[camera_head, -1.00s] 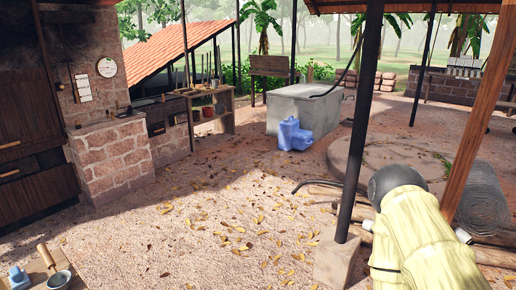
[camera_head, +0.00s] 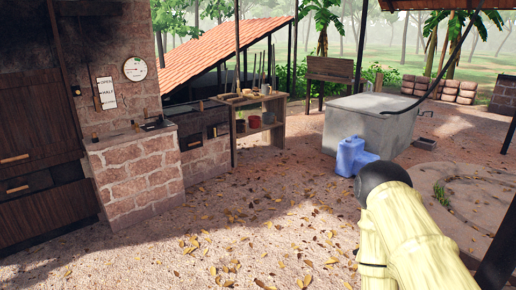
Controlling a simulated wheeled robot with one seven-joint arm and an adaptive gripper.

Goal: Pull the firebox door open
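At the left is a tall dark cabinet front (camera_head: 25,115) in a brick wall, with a wooden handle on its large upper panel. Below it is a smaller dark panel (camera_head: 42,181) with its own wooden handle (camera_head: 17,189); it looks closed. Another dark panel with a light handle (camera_head: 195,144) sits in the low stone counter, also apparently closed. I cannot tell for certain which is the firebox door. My pale yellow arm shows at the lower right, well apart from these panels. My gripper is not in view.
A stone block (camera_head: 138,172) juts out beside the cabinet, below a round dial (camera_head: 135,68) and a half/open sign (camera_head: 106,93). A wooden shelf (camera_head: 258,123), blue jugs (camera_head: 351,155) and a concrete tank (camera_head: 372,128) stand farther back. Leaf-strewn ground in front is clear.

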